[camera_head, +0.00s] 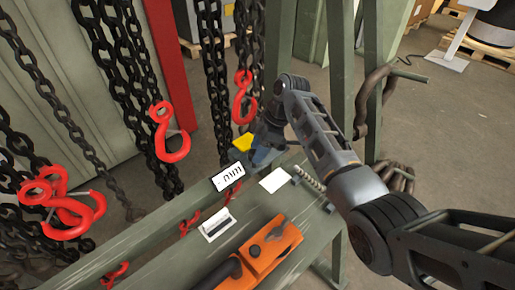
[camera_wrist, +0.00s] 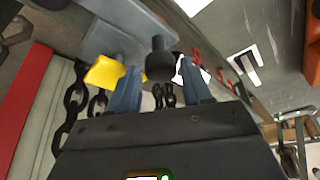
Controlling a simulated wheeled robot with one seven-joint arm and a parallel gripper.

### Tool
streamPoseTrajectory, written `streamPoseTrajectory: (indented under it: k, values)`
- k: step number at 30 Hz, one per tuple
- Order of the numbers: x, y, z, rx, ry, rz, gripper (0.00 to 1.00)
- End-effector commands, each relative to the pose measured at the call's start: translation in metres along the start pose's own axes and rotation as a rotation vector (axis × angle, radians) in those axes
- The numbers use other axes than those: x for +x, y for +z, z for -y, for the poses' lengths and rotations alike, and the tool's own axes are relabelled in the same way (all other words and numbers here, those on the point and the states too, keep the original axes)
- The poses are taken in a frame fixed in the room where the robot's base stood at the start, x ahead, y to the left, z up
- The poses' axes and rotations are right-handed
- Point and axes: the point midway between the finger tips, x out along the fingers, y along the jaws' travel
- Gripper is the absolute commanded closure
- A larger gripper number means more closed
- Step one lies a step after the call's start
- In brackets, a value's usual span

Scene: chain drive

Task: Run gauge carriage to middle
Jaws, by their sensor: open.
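The gauge carriage appears to be the grey plate (camera_wrist: 118,40) with a yellow pointer (camera_wrist: 104,72) and a dark round knob (camera_wrist: 160,62) in the wrist view. In the head view the yellow pointer (camera_head: 243,141) shows beside a white "mm" label (camera_head: 228,177), at the back end of the green bench. My gripper (camera_wrist: 158,72) is open, with one blue-grey finger on each side of the knob. I cannot tell whether the fingers touch it. In the head view my gripper (camera_head: 263,152) is small and mostly hides the carriage.
Hanging chains with red hooks (camera_head: 168,135) crowd the left and back. An orange tool (camera_head: 262,250) and white cards (camera_head: 217,225) lie on the green bench (camera_head: 175,255). A coiled part (camera_head: 312,180) sits at its right edge.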

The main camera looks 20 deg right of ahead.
Motion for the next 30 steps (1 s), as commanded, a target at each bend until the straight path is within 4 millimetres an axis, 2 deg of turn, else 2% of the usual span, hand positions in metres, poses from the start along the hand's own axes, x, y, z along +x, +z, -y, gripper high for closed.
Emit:
streamPoseTrajectory:
  k: [4, 11, 26, 30]
  values:
    - [0.0066, 0.0001, 0.0001, 0.0, 0.0, 0.0, 0.51]
    - [0.007, 0.0002, 0.0, 0.0, 0.001, 0.0, 0.51]
    - [0.0066, 0.0002, 0.0, 0.0, 0.0, 0.0, 0.99]
    - [0.0065, 0.0002, 0.0, 0.0, 0.0, 0.0, 1.0]
